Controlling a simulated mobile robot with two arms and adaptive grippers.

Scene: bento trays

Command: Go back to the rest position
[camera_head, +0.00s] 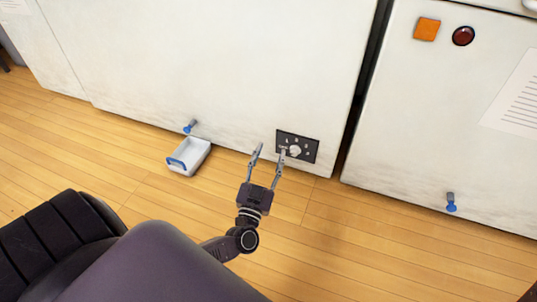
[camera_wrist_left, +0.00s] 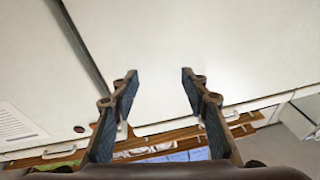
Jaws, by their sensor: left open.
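My left gripper (camera_head: 269,150) is in front of the white machine's lower part in the head view. Its two fingers are spread, with nothing between them. The right-hand fingertip overlaps the left edge of a black dial panel (camera_head: 311,155) with a pale knob (camera_head: 294,150); I cannot tell whether it touches. In the left wrist view the open fingers (camera_wrist_left: 158,74) face a plain white surface (camera_wrist_left: 240,45). My right gripper is not in view.
A white tray (camera_head: 199,147) with a blue handle sits on the wooden floor (camera_head: 330,240), below a blue tap (camera_head: 190,126). A second white cabinet (camera_head: 420,110) on the right has an orange square (camera_head: 427,29), a red button (camera_head: 463,36) and another blue tap (camera_head: 451,203).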

